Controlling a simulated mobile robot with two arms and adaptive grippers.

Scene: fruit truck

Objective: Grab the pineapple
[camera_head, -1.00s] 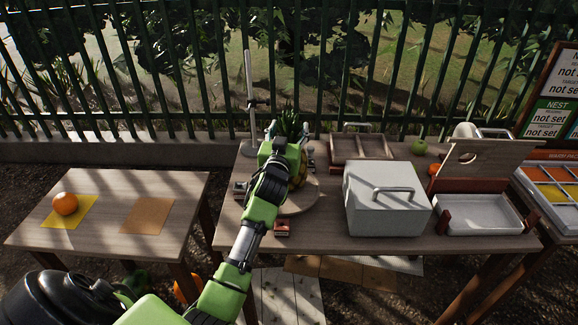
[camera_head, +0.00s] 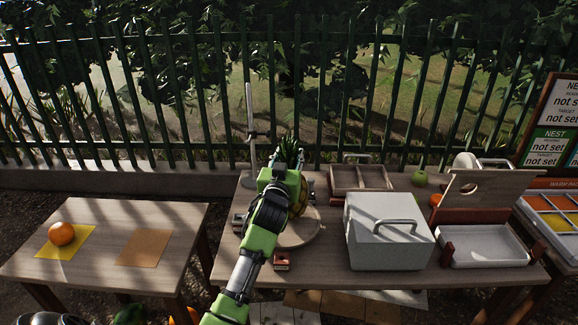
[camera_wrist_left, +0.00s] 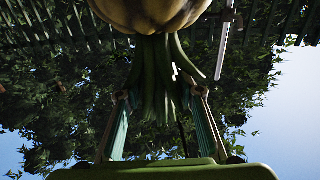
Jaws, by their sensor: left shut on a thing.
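The pineapple (camera_head: 301,197) stands over a round wooden board (camera_head: 306,236) on the middle table, mostly hidden behind my left gripper. Its green leaves (camera_head: 288,150) point up. My left gripper (camera_head: 287,160) is shut on the pineapple at its leaves. In the left wrist view the yellowish fruit body (camera_wrist_left: 150,12) fills the top edge, and the leaves (camera_wrist_left: 158,85) hang between the two fingers (camera_wrist_left: 155,105). I cannot tell whether the pineapple's base touches the board. My right gripper is not in view.
A white box with a handle (camera_head: 388,250) stands right of the board, a wooden tray (camera_head: 360,179) behind it. A thin metal stand (camera_head: 250,120) rises behind the gripper. A small red item (camera_head: 282,262) lies in front. The left table holds an orange (camera_head: 61,234).

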